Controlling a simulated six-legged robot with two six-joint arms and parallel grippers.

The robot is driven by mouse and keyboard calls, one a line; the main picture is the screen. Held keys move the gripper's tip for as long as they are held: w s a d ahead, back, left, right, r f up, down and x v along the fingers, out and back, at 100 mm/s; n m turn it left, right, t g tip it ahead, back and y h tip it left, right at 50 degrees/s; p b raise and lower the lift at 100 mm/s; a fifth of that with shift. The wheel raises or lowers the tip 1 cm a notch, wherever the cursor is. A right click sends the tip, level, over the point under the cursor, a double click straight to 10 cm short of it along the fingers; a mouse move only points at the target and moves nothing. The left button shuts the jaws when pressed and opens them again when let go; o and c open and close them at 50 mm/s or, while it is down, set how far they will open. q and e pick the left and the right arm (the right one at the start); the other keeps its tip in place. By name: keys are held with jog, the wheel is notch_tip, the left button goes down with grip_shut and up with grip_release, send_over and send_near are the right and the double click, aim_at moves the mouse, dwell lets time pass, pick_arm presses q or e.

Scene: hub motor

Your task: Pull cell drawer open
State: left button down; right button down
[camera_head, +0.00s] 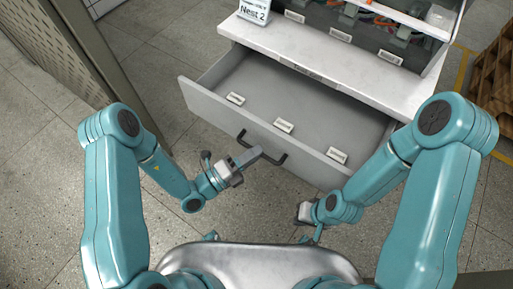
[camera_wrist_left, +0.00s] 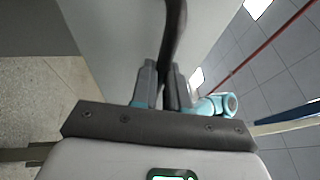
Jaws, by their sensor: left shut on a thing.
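The grey cell drawer (camera_head: 212,107) stands well out from under the white worktop, and its interior shows. Its dark bar handle (camera_head: 280,160) is on the front panel. My left gripper (camera_head: 250,157) is at the handle, its fingers shut on it. In the left wrist view the handle (camera_wrist_left: 175,32) runs up from between the two fingers of the left gripper (camera_wrist_left: 164,85). My right gripper (camera_head: 305,211) hangs low in front of the drawer's right part, apart from it. Its fingers are too small and hidden to read.
Small white labels (camera_head: 284,125) sit inside the drawer. The white worktop (camera_head: 330,68) above carries a "Nest 2" sign (camera_head: 254,11) and a glazed cell with cables. A perforated panel (camera_head: 88,50) stands at left, a wooden pallet (camera_head: 495,80) at right. Tiled floor (camera_head: 60,190) is clear at left.

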pick_arm(q)
jog(key=c, duration=1.1)
grip_release()
jog(key=shift+a, duration=0.1)
jog(key=v, duration=1.6)
jog(key=shift+a, duration=0.1)
